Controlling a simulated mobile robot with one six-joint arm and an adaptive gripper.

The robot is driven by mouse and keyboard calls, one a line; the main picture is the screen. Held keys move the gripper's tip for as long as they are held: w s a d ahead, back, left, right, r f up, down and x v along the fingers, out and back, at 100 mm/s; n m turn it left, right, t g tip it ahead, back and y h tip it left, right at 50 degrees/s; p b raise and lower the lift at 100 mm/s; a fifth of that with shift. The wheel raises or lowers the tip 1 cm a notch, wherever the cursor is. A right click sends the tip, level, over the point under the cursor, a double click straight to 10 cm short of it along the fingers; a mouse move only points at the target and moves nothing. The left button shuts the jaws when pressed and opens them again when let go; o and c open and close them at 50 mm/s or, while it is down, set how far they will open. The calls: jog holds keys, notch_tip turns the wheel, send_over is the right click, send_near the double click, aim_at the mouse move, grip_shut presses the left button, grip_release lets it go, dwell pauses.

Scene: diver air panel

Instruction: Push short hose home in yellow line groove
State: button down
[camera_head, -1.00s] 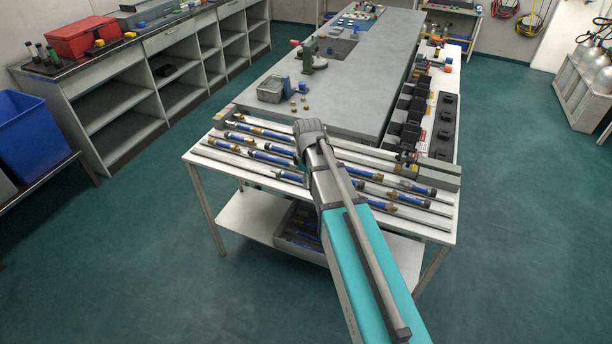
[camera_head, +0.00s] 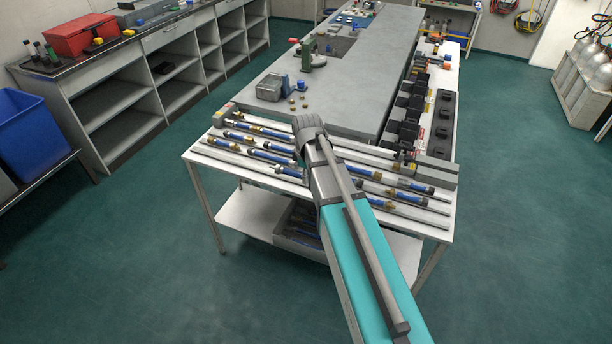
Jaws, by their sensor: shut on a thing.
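Several short blue hoses with brass and dark end fittings lie in rows along pale rails on the white bench end. Some show left of my arm, such as one blue hose (camera_head: 264,131) in the back row and one (camera_head: 266,154) in a nearer row. Others show to the right, such as one hose (camera_head: 415,186) near the grey block. My arm crosses the middle of the rows and hides part of them. My gripper is hidden behind my arm, so whatever it touches is hidden too. I cannot tell which groove has the yellow line.
A crate (camera_head: 297,230) stands on the lower shelf. The floor around is clear.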

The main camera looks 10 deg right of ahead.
jog(key=shift+r+p, duration=2.05)
jog(key=shift+r, duration=0.25)
jog(key=shift+a, duration=0.1)
